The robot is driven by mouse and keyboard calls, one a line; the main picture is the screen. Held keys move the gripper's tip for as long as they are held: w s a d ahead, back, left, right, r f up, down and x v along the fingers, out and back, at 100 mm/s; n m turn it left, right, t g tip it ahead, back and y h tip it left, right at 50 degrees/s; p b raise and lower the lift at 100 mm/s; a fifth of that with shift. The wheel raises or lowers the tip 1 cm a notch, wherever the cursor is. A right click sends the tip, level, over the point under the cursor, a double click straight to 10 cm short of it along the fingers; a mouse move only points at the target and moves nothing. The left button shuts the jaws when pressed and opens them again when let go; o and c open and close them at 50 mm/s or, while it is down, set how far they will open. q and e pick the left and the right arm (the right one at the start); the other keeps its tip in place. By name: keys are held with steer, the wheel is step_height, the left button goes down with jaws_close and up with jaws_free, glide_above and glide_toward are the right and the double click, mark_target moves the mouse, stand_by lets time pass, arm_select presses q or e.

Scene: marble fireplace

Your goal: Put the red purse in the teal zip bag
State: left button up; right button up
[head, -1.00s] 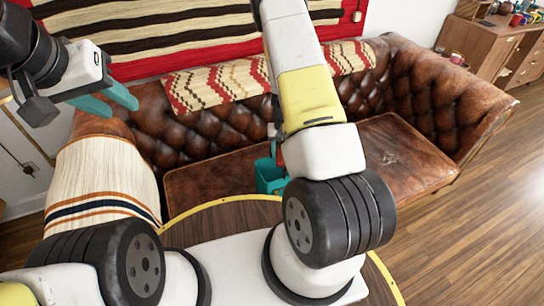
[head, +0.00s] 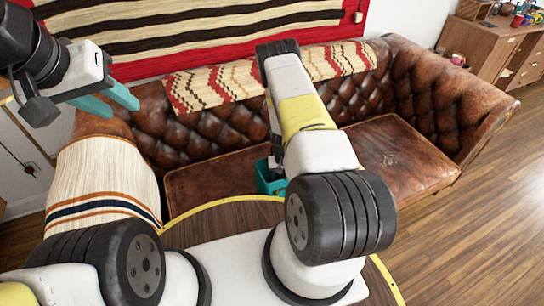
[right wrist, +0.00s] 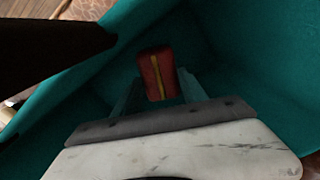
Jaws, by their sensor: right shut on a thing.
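In the right wrist view the bag's teal walls (right wrist: 235,45) surround my right gripper (right wrist: 158,88). That gripper is shut on the red purse (right wrist: 149,72), which has a yellow stripe along its middle. The purse is inside the bag's opening; whether it touches the bottom I cannot tell. The purse is hidden in the head view. My left gripper (head: 122,108) is open and empty at the upper left, away from the bag.
A brown tufted leather sofa (head: 400,155) with a patterned throw (head: 210,87) stands behind. A round wooden table (head: 205,225) with a yellow rim is in front. A cream striped textile (head: 100,175) lies at the left. Wood floor is free at the right.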

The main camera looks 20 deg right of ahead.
steer(key=shift+f, duration=0.45)
steer(key=shift+f, duration=0.55)
steer(key=shift+f, duration=0.1)
steer(key=o, duration=1.4)
